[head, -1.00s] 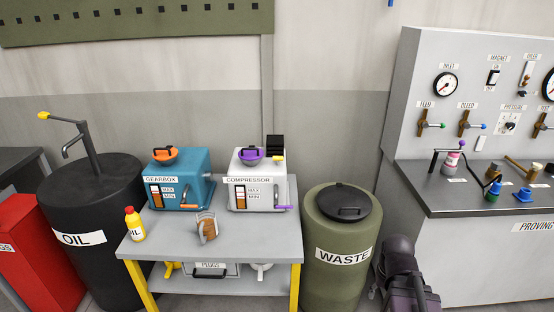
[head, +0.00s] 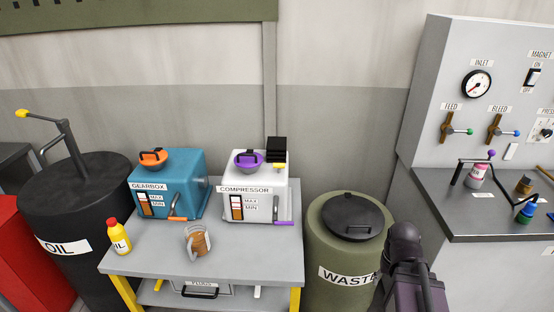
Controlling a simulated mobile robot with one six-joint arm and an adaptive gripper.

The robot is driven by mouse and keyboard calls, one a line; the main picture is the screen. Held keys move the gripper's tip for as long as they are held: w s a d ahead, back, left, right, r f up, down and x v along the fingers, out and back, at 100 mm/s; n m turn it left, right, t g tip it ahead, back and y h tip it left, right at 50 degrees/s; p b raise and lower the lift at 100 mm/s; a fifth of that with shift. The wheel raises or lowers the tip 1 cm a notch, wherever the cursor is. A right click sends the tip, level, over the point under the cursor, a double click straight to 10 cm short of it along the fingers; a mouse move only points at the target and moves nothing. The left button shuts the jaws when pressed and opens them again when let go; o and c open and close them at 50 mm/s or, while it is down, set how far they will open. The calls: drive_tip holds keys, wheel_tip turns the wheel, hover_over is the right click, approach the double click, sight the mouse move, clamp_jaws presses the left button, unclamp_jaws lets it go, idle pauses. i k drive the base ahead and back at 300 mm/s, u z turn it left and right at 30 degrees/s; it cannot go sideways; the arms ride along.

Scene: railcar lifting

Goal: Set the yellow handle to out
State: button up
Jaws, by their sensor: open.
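Two yellow-ended parts show in the head view. One is a small yellow handle (head: 279,166) on the right side of the white compressor (head: 265,190), just below a black block. The other is a yellow grip (head: 22,113) at the end of the pump lever on the black oil drum (head: 90,195). No in or out marking is readable at either one. A dark part of my own arm shows at the bottom right, in front of the waste drum's right side. My gripper's fingers are not visible.
A grey table (head: 150,263) bears the compressor, a blue gearbox (head: 170,185), a jug (head: 197,243) and a yellow oil bottle (head: 119,237). A green waste drum (head: 325,250) stands to its right. A test bench (head: 440,190) with levers and gauges is at the far right.

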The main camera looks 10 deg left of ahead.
sight(279, 165)
drive_tip(key=i, duration=0.85)
drive_tip(key=z, duration=0.05)
